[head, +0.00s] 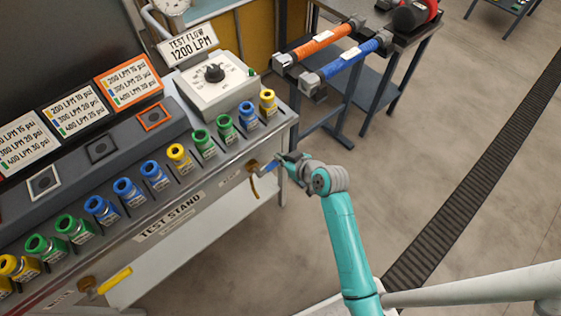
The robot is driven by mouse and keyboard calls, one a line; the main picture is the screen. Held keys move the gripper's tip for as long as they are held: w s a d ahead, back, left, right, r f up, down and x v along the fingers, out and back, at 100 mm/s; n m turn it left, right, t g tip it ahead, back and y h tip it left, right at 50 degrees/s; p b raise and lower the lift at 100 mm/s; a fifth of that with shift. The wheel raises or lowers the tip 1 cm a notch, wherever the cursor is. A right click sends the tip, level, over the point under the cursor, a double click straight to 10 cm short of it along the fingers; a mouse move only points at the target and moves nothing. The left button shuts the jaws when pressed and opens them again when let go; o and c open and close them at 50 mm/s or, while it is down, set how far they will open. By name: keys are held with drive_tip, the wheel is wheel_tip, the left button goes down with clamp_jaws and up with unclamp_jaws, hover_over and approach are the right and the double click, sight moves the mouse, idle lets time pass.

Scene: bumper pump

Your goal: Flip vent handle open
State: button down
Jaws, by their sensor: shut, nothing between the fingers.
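A small brass valve (252,166) is on the front face of the test stand, at its right end below the row of fittings. A thin yellow handle (254,187) hangs down from it. A small blue piece (269,168) shows between the valve and my gripper; I cannot tell what it belongs to. My gripper (279,162) is shut and empty, close to the right of the valve. I cannot tell whether it touches the handle. A second valve with a thicker yellow handle (115,280) is at the lower left of the stand, its handle pointing up and right.
The test stand (172,222) carries several coloured fittings along its top edge. A dial box (214,85) and a sign reading 1200 LPM (189,45) stand behind. An orange roll (320,42) and a blue roll (345,60) are on a dark table. The floor (430,180) at the right is clear.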

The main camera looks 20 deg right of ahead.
drive_tip(key=shift+w+f, duration=0.15)
drive_tip(key=shift+f, duration=1.5)
drive_tip(key=shift+w+d+f+m+y, duration=0.1)
drive_tip(key=shift+d+f+m+y, duration=0.05)
drive_tip(key=shift+f+m+y, duration=0.3)
drive_tip(key=s+a+f+m+y, duration=0.1)
drive_tip(key=a+f+m+y, duration=0.3)
drive_tip(key=f+m+y, duration=0.5)
drive_tip(key=shift+s+f, duration=0.15)
drive_tip(key=shift+f, duration=0.1)
drive_tip(key=shift+m+y, duration=0.25)
idle(0.5)
